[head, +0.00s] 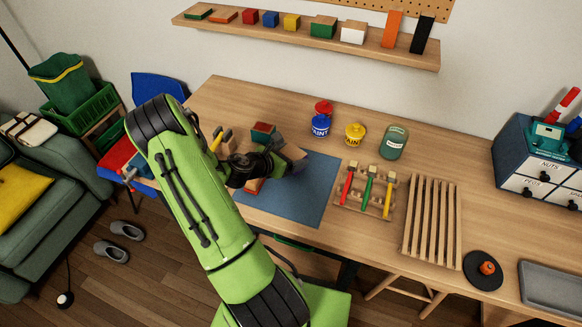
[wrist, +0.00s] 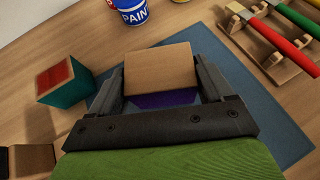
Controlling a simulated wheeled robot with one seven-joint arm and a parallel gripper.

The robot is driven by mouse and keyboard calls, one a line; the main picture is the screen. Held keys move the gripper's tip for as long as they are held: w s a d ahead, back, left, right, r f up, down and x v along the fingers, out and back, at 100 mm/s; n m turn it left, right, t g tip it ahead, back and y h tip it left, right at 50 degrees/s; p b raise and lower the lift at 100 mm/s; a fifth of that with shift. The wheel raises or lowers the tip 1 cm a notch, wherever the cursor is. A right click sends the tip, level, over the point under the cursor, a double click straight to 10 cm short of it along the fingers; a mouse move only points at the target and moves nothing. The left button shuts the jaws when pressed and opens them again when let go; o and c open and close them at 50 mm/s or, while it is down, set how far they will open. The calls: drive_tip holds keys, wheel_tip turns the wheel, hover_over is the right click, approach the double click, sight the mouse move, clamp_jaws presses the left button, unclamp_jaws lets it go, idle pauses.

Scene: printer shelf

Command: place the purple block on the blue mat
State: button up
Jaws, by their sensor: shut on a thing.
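The purple block (wrist: 166,98) sits between the two fingers of my gripper (wrist: 160,85) in the wrist view, with a bare wood face and a purple side showing. My gripper is shut on it. In the head view, my gripper (head: 280,164) and the block (head: 298,166) are over the far part of the blue mat (head: 300,205). The mat lies flat on the table and also shows in the wrist view (wrist: 268,112). My arm hides its left part. I cannot tell whether the block touches the mat.
A teal block with a red top (head: 263,131) stands just beyond the mat's far left. Paint cans (head: 320,125) and a glass jar (head: 393,142) stand behind. A rack of coloured tools (head: 366,192) is right of the mat, beside a slatted wooden rack (head: 432,222).

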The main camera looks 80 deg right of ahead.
wheel_tip(320, 180, down, 3)
drive_tip(key=shift+f+b, duration=0.1)
drive_tip(key=shift+b, duration=0.2)
drive_tip(key=o, duration=1)
